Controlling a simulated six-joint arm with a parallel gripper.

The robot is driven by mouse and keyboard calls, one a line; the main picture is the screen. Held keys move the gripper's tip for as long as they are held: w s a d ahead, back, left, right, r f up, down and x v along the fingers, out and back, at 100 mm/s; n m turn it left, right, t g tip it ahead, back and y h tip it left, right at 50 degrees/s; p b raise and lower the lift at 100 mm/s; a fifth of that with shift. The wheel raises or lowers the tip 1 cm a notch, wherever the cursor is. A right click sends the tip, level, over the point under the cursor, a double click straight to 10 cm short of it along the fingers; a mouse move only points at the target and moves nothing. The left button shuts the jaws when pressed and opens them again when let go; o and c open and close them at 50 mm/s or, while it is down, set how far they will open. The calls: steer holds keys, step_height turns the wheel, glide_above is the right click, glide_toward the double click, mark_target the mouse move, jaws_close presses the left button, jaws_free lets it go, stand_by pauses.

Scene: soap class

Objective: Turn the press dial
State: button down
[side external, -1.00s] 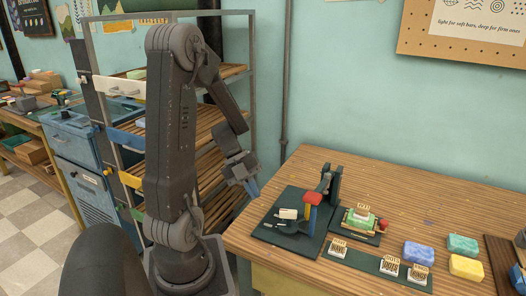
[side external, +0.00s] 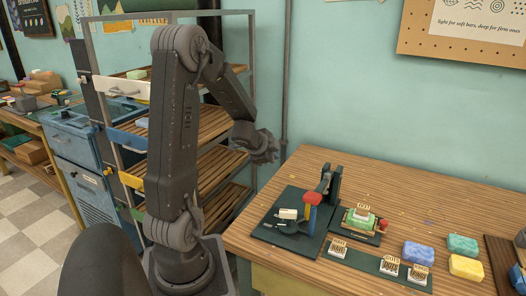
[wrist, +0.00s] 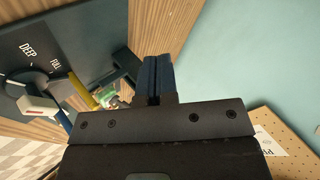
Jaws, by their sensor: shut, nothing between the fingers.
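The press stands on a dark green base plate (side external: 268,232) at the table's left end. The dial, with a white bar handle (side external: 288,214), is on the plate's left part. The press lever (side external: 312,200) has a red top over blue. My gripper (side external: 263,150) is raised left of and above the press, apart from it. Its blue fingers (wrist: 158,70) are together and empty in the wrist view; the side view hides them.
A green soap (side external: 360,222) with a stamp on it sits right of the press. Several stamps stand on a green strip (side external: 362,266) in front. Blue, green and yellow soaps (side external: 466,267) lie farther right. A shelf rack (side external: 220,120) stands behind my arm. The table's back is clear.

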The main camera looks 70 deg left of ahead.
steer(key=d+r+n+g, duration=0.1)
steer(key=d+r+n, duration=0.35)
steer(key=d, duration=0.35)
steer(key=d+r+n+g, duration=0.25)
steer(key=d+r, duration=0.25)
steer(key=d, duration=0.3)
steer(key=s+d+r+m+h, duration=0.1)
steer(key=s+d+h, duration=0.1)
steer(key=s+d, duration=0.3)
steer(key=s+d+r+t+h, duration=0.1)
steer(key=s+d+r+h, duration=0.1)
steer(key=d, duration=1.1)
steer(key=s+h, duration=0.1)
steer(key=s, duration=0.1)
steer(key=shift+s+m, duration=0.4)
steer(key=c, duration=1.8)
jaws_free()
steer(key=shift+c, duration=0.2)
